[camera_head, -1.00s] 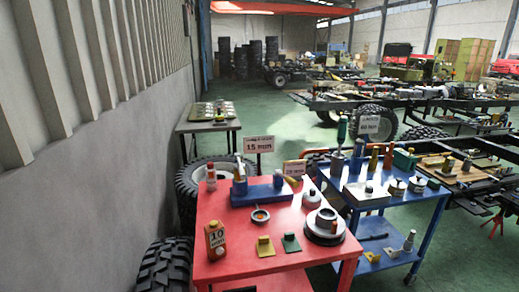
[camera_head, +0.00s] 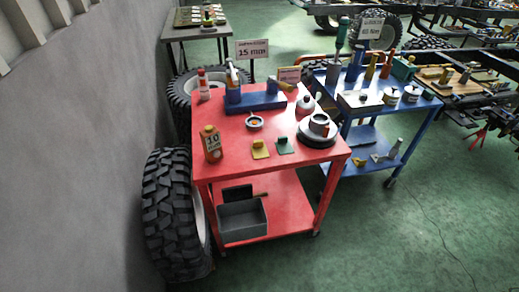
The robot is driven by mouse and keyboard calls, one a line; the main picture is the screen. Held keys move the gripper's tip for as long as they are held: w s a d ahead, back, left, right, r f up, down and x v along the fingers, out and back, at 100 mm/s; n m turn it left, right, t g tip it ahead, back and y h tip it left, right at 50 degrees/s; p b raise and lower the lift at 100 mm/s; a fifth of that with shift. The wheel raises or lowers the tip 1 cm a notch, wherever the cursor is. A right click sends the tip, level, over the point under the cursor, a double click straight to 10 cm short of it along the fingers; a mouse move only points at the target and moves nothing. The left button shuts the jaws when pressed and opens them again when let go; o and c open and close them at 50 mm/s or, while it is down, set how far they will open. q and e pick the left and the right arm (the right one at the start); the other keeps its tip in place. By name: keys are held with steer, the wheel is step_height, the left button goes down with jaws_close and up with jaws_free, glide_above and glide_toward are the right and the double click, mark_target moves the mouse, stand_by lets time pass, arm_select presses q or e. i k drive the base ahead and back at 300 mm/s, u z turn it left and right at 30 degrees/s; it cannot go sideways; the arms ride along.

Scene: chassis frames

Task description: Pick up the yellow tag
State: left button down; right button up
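The yellow tag (camera_head: 260,150) lies on the top of the red cart (camera_head: 229,173), near its front edge. It is a small flat plate with a raised part on it. A similar green tag (camera_head: 285,146) lies just to its right, apart from it. An orange bottle (camera_head: 212,146) marked 10 stands to its left, and a small round dish (camera_head: 254,122) sits behind it. Neither of my grippers shows in the head view.
A blue block (camera_head: 257,102) and a round grey part (camera_head: 318,130) share the red cart top. A grey bin (camera_head: 242,222) sits on its lower shelf. A blue cart (camera_head: 364,110) stands at right, a large tire (camera_head: 170,208) at left. Green floor is clear in front.

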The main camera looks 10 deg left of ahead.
mark_target(258, 149)
steer(key=z, duration=2.15)
steer(key=i, duration=1.35)
steer(key=u, duration=2.2)
